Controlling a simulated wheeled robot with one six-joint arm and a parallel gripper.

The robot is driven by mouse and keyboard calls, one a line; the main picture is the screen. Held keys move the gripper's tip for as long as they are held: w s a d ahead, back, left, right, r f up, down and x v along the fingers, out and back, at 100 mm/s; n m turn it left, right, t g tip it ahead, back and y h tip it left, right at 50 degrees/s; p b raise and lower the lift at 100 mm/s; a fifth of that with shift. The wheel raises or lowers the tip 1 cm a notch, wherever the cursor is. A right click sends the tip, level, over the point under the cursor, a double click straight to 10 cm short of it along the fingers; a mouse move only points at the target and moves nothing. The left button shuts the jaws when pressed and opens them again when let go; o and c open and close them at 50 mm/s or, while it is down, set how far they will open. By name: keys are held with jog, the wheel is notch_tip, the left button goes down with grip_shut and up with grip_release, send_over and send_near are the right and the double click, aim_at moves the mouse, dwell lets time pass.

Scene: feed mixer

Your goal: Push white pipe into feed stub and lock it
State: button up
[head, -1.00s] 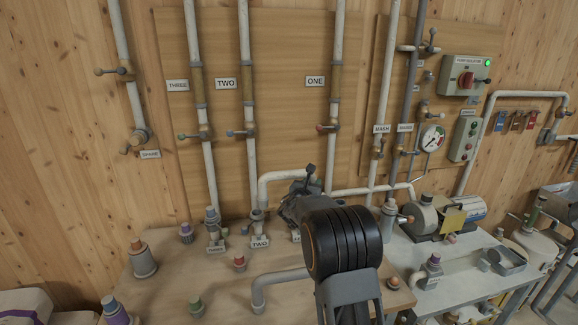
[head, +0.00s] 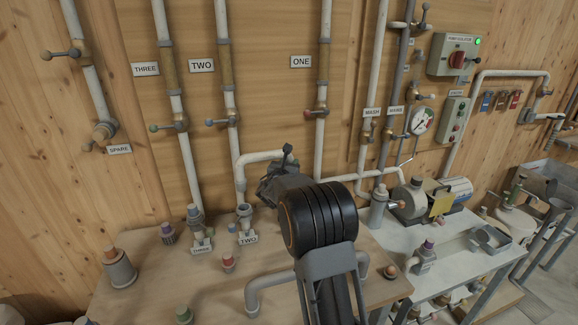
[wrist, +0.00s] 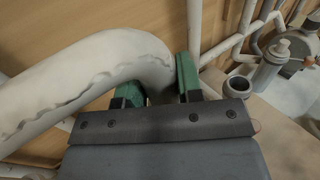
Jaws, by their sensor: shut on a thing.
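The white bent pipe (head: 262,156) shows in the head view as an elbow above the bench. Its left leg points down over the grey stub at the label TWO (head: 245,212); I cannot tell whether it is seated there. My gripper (head: 278,182) is at the pipe's right end, partly hidden behind my arm. In the wrist view the scuffed white pipe (wrist: 75,75) comes from the left and bends down between the green fingers of my gripper (wrist: 160,85), which is shut on it. The pipe's held end and any lock are hidden.
Grey stub THREE (head: 195,220) stands left of TWO. Several capped fittings, such as the orange-topped one (head: 119,268), stand on the bench. A grey bent pipe (head: 265,288) lies in front. An open grey socket (wrist: 238,86) is right of my fingers. Wall pipes with valves rise behind.

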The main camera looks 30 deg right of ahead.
notch_tip(320, 180, down, 6)
jog(key=b, duration=0.6)
jog(key=shift+r, duration=0.1)
dwell(0.4)
jog(key=shift+b, duration=0.9)
dwell(1.5)
jog(key=shift+s+f+b, duration=0.1)
jog(key=shift+f+b, duration=2.1)
jog(key=shift+b, duration=0.2)
jog(key=o, duration=1.1)
jog(key=shift+f, duration=0.1)
jog(key=b+v, duration=0.1)
jog(key=v, duration=1.2)
jog(key=shift+s+a+r+b, duration=0.2)
jog(key=shift+s+a+b, duration=0.05)
jog(key=shift+a+b, duration=0.05)
